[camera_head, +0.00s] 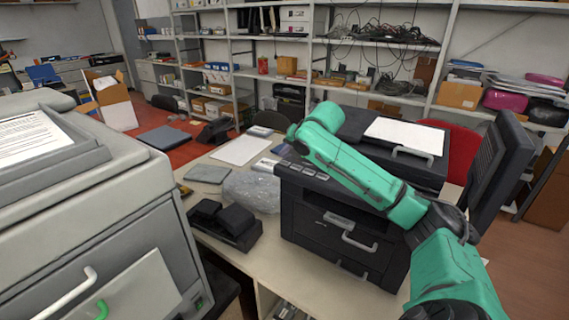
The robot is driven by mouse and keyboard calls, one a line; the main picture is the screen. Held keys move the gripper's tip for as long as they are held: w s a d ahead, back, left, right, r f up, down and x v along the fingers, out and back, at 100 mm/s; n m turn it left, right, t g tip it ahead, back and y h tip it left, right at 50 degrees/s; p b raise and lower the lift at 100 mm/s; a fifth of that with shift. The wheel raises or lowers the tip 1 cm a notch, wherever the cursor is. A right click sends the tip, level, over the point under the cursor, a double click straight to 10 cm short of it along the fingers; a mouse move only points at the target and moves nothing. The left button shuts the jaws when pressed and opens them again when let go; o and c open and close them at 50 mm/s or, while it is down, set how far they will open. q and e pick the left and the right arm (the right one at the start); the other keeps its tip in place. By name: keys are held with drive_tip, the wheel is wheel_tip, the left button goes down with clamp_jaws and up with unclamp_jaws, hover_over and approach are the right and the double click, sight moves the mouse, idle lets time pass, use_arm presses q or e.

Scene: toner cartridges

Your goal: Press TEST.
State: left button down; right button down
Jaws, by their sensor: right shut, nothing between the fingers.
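The black printer (325,215) stands on the table at centre right, with drawers and pale handles on its front. A row of small grey buttons (308,170) runs along its top front edge at the left. Their labels are too small to read, so I cannot tell which is TEST. My right arm reaches in from the lower right across the printer. My right gripper (283,150) is small and dark at the arm's far end, shut and empty, above or just behind the left end of the button row. I cannot tell whether it touches anything. My left gripper is out of view.
A large grey machine (150,195) fills the left side. A black device (226,224), a clear plastic bag (252,190) and a white sheet (241,150) lie on the table left of the printer. A dark upright panel (497,165) stands at the right. Loaded shelves line the back.

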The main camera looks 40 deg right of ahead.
sight(286, 165)
drive_tip(key=shift+f, duration=0.1)
drive_tip(key=shift+f, duration=0.3)
drive_tip(key=shift+f, duration=0.45)
idle(0.5)
drive_tip(key=shift+r+p, duration=0.85)
drive_tip(key=shift+p, duration=0.15)
wheel_tip(286, 165, up, 5)
drive_tip(key=p, duration=0.6)
drive_tip(key=shift+r, duration=0.1)
